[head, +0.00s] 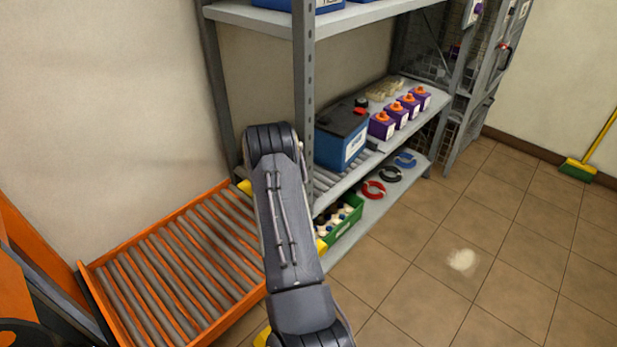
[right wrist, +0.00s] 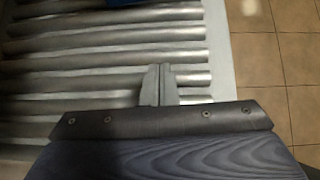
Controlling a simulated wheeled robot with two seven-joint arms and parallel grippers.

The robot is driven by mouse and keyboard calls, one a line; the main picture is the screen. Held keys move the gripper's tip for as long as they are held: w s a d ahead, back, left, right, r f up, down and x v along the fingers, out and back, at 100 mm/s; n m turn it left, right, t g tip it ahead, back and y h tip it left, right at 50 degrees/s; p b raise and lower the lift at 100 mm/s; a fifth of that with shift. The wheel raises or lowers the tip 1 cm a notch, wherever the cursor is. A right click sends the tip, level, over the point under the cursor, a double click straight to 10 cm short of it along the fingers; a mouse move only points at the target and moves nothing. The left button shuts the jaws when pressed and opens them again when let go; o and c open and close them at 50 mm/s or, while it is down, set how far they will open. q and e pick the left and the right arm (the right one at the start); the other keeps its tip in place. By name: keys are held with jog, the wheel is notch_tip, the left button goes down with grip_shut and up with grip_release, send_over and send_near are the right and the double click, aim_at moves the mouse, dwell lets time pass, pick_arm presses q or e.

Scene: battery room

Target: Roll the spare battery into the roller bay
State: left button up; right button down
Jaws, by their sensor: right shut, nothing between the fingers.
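The blue battery (head: 342,143) with a dark top and a red cap stands upright on the middle shelf, on the grey rollers of the roller bay (head: 328,180). My right arm crosses the middle of the head view and hides part of the bay; its gripper is hidden there. In the right wrist view my right gripper (right wrist: 158,84) is shut and empty over the grey rollers (right wrist: 110,60). A blue edge (right wrist: 140,3), likely the battery, shows at the top, apart from the fingertips. My left gripper is not in view.
An orange roller table (head: 180,262) with bare rollers stands left of the shelf. Purple batteries (head: 398,118) stand right of the blue one. Below are a green crate (head: 342,228) and cable coils (head: 390,174). A shelf post (head: 304,90) rises nearby. The tiled floor at right is mostly clear.

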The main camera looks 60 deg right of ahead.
jog(key=v, duration=1.1)
jog(key=shift+a+f+p, duration=0.2)
jog(key=shift+f+p, duration=0.05)
jog(key=shift+p, duration=0.2)
jog(key=s+a+r+m+t+y+p, duration=0.1)
jog(key=a+r+m+t+y+p, duration=0.3)
jog(key=a+r, duration=0.65)
jog(key=a+r+m+t+y+p, duration=0.1)
jog(key=a+r+m+y+p, duration=0.1)
jog(key=a+r+m, duration=0.8)
jog(key=s+a+r+t+y+p, duration=0.1)
jog(key=s+a, duration=0.3)
jog(key=a, duration=0.5)
jog(key=s+a+r+m+t+y+p, duration=0.1)
jog(key=s+a+r+y+p, duration=0.1)
jog(key=a, duration=0.7)
jog(key=s+a+r+m+t+y+p, duration=0.1)
jog(key=s+a+r+y+p, duration=0.1)
jog(key=s+a, duration=0.4)
jog(key=a+r+y, duration=0.1)
jog(key=a, duration=0.2)
jog(key=shift+a+r, duration=0.25)
jog(key=shift+r, duration=0.15)
